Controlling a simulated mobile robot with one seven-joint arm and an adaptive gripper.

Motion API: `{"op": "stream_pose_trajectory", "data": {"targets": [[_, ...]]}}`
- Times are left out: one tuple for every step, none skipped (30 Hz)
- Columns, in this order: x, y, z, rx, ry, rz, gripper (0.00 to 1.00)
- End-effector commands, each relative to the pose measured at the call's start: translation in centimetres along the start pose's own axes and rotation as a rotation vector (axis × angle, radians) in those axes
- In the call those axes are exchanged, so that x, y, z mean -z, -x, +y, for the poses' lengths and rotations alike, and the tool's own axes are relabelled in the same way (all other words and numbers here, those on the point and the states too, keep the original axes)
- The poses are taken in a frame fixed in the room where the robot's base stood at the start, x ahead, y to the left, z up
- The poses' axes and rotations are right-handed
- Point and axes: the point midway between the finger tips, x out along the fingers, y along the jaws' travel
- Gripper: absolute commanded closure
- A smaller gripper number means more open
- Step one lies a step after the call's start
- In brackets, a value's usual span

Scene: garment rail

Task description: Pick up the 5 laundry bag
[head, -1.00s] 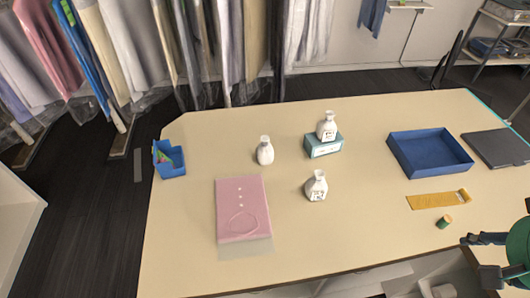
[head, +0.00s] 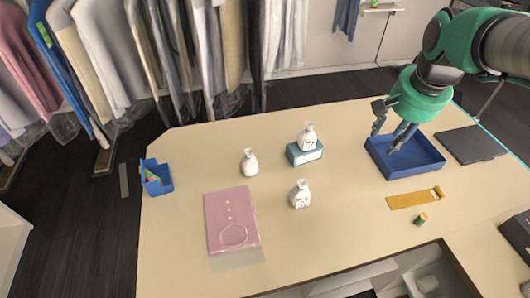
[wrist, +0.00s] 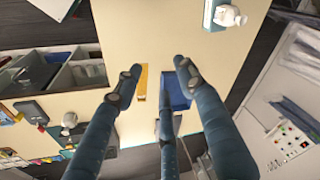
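A flat pink bag-like item (head: 230,217) lies on the table at the left front in the head view, with a pale outline and small white dots on it and a clear film edge below. No number 5 is legible on it. My gripper (head: 386,138) is above the blue tray at the right, far from the pink item. In the wrist view my gripper (wrist: 158,78) has its fingers spread with nothing between them. The pink item is not identifiable in the wrist view.
White bottles (head: 249,163) (head: 300,194) stand mid-table, and another bottle (head: 307,137) stands on a teal box (head: 305,154). The blue tray (head: 433,167), a yellow strip (head: 415,198) and a green spool (head: 421,219) are right. A blue bin (head: 156,178) is left.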

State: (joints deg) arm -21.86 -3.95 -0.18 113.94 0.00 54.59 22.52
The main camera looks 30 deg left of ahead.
Motion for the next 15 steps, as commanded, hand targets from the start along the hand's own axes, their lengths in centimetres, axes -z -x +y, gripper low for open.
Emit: {"op": "stream_pose_trajectory", "data": {"targets": [[0.8,-0.4,-1.5,0.000,0.004,-0.013,0.60],[1.1,-0.7,-2.3,0.000,0.002,-0.019,0.60],[1.7,-1.1,-3.4,0.000,0.003,-0.026,0.60],[2.0,-1.5,-4.2,0.000,0.002,-0.033,0.60],[2.4,-1.8,-5.0,0.000,0.001,-0.038,0.60],[2.8,-2.3,-6.1,-0.001,0.001,-0.046,0.60],[3.1,-2.7,-6.9,-0.001,0.001,-0.052,0.60],[3.3,-3.0,-7.7,-0.002,-0.001,-0.057,0.60],[3.7,-3.5,-8.9,-0.003,-0.001,-0.065,0.60],[3.9,-4.0,-9.8,-0.004,-0.001,-0.071,0.60],[4.1,-4.4,-10.6,-0.005,-0.003,-0.076,0.60],[4.4,-5.0,-11.8,-0.007,-0.002,-0.084,0.60],[4.5,-5.4,-12.6,-0.008,-0.003,-0.089,0.60],[4.7,-5.9,-13.5,-0.009,-0.004,-0.095,0.60],[4.9,-6.5,-14.7,-0.011,-0.003,-0.103,0.60]]}}
